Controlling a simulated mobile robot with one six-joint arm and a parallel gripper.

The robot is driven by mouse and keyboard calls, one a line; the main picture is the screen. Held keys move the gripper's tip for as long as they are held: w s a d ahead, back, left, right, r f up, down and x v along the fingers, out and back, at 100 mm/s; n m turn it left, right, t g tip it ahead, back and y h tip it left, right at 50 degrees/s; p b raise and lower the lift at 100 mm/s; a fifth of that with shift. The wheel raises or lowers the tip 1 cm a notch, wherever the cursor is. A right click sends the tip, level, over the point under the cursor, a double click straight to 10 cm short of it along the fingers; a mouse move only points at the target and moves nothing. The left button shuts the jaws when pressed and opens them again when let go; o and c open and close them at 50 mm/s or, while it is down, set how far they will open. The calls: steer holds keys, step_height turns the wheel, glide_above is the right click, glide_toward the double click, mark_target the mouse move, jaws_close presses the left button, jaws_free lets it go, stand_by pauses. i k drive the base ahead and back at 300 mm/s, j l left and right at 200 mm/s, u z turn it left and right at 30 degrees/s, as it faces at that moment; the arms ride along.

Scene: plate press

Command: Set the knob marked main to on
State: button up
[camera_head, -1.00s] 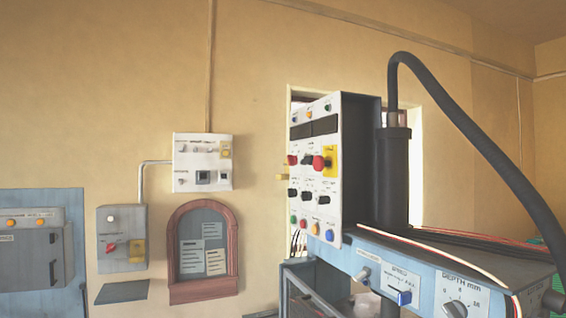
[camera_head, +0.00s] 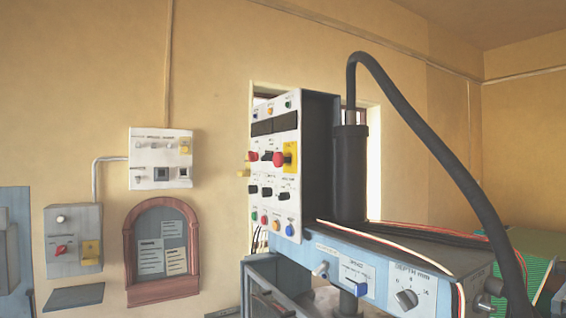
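No label reading "main" can be made out in this view. A grey wall box (camera_head: 72,225) at the lower left carries a red knob (camera_head: 61,250), a pale round part above it and a yellow part beside it. The knob looks tilted, but its marking is too small to read. A white control panel (camera_head: 285,215) on the machine at centre holds several knobs and buttons, among them a red one (camera_head: 280,158) on a yellow plate. A depth knob (camera_head: 406,299) sits at the lower right. My gripper is not in view.
A white switch box (camera_head: 160,177) and an arched wooden notice board (camera_head: 130,245) hang on the wall between the grey box and the machine. The blue-grey machine body (camera_head: 330,237) and a thick black hose (camera_head: 430,150) fill the right side.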

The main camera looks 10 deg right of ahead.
mark_target(254, 157)
steer(key=j+z, duration=0.25)
steer(key=j, duration=0.75)
steer(key=i+j+z, duration=0.15)
steer(key=i+j, duration=0.15)
steer(key=i+j+z, duration=0.35)
steer(key=i+j, duration=0.2)
steer(key=j, duration=0.15)
steer(key=i+j+z, duration=0.15)
steer(key=j, duration=0.25)
steer(key=i+j+z, duration=0.15)
steer(key=i+j, duration=0.15)
steer(key=j, duration=0.1)
